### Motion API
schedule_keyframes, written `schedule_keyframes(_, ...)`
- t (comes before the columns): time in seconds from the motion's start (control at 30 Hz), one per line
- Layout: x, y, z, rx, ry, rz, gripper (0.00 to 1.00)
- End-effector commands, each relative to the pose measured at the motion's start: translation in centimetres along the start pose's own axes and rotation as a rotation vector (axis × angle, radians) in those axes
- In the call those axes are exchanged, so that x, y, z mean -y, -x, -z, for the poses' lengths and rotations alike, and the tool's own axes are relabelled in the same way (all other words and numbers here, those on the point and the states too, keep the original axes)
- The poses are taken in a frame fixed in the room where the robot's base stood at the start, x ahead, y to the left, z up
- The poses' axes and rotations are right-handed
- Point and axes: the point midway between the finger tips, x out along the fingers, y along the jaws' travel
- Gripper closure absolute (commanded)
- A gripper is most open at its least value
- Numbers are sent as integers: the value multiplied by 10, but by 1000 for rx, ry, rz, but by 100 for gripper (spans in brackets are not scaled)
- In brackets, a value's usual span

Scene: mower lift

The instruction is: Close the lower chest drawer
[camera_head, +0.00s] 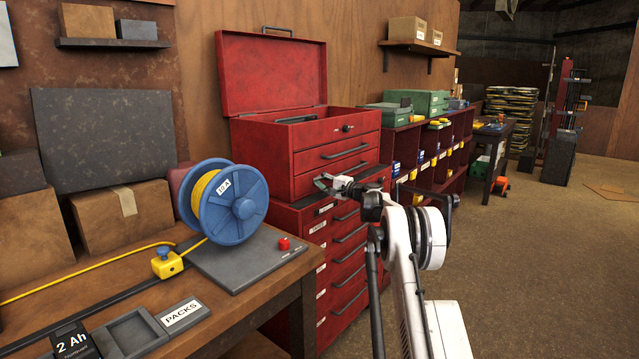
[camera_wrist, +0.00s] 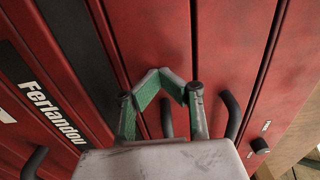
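The red tool chest (camera_head: 270,135) stands on a red drawer cabinet, its lid raised. Its lower chest drawer (camera_head: 305,186) is under the upper drawer (camera_head: 312,160) and looks flush or nearly so; I cannot tell if a small gap remains. My gripper (camera_head: 322,183) is in front of the lower drawer. In the wrist view my gripper (camera_wrist: 161,74) has its green-padded fingers meeting at the tips, with nothing seen between them. The tips overlap the lower drawer front (camera_wrist: 160,35) beside its handle (camera_wrist: 167,122); contact is unclear. My wrist hides part of this front in the head view.
The red cabinet (camera_head: 300,225) below has several handled drawers. A wooden workbench (camera_head: 285,270) with a blue cable reel (camera_head: 232,208) stands at the left. Red shelving (camera_head: 455,130) with bins stands behind at the right. The floor (camera_head: 540,260) at the right is clear.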

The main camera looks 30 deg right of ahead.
Motion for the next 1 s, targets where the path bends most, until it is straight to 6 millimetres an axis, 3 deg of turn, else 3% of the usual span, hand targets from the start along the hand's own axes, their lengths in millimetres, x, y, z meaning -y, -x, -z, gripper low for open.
schedule_keyframes(0.23, 0, 16, -4, 5, 0, 0, 100)
schedule_keyframes(0.7, 2, 108, -4, 5, 0, 1, 100)
schedule_keyframes(1.0, 1, 134, -4, 6, 0, 1, 100)
